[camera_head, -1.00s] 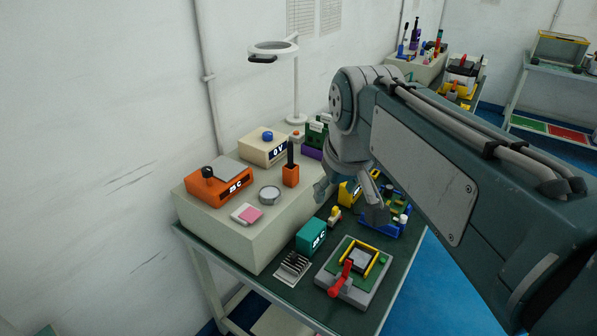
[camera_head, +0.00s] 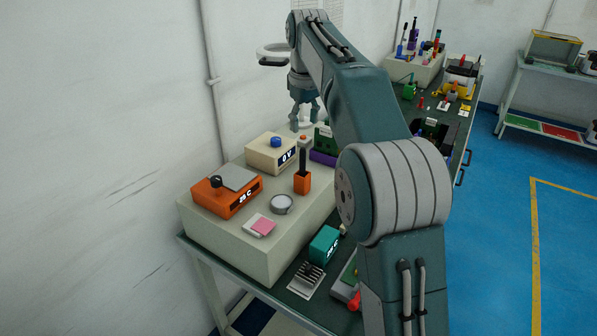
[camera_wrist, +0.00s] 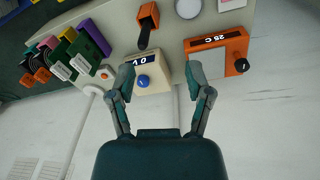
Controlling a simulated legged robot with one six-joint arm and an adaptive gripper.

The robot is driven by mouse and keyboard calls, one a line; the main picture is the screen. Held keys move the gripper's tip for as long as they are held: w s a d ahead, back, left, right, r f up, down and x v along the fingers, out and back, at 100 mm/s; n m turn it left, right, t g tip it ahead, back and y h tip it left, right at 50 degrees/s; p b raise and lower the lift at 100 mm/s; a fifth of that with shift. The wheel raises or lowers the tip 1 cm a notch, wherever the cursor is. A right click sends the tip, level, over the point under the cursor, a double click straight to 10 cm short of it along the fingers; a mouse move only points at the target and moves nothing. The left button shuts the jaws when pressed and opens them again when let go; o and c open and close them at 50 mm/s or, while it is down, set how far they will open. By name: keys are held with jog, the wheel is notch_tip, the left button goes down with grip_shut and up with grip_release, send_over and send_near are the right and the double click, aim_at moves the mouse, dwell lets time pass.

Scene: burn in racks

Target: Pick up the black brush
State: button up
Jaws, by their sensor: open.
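A slim black handle, which looks like the black brush (camera_head: 303,160), stands upright in a small orange holder (camera_head: 302,183) on the pale raised box. In the wrist view the black brush (camera_wrist: 144,38) points down the picture from its orange holder (camera_wrist: 149,12), above and left of the space between my fingers. My gripper (camera_head: 304,118) is open and empty, raised above the back of the box, behind the brush. Both fingers show apart in the wrist view (camera_wrist: 161,78). The brush's bristles cannot be made out.
A cream 0 V unit (camera_head: 271,152) with a blue knob and an orange 25 C unit (camera_head: 227,190) stand left of the brush. A round grey disc (camera_head: 281,204) lies in front. The magnifier lamp (camera_head: 270,52) and wall are close behind my gripper.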

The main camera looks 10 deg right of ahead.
jog(key=n+g, duration=0.1)
send_near(302, 163)
jog(key=d, duration=0.1)
jog(key=shift+w+a+f, duration=0.3)
jog(key=shift+a+f, duration=0.15)
jog(key=shift+f, duration=0.05)
jog(key=f, duration=0.4)
jog(key=shift+d+f, duration=0.2)
jog(key=shift+d, duration=0.1)
jog(key=shift+w+a+f, duration=0.1)
jog(key=shift+a+f, duration=0.05)
jog(key=shift+f, duration=1.2)
jog(key=shift+w+a+f, duration=0.1)
jog(key=shift+f, duration=1.25)
jog(key=shift+d, duration=0.1)
grip_shut()
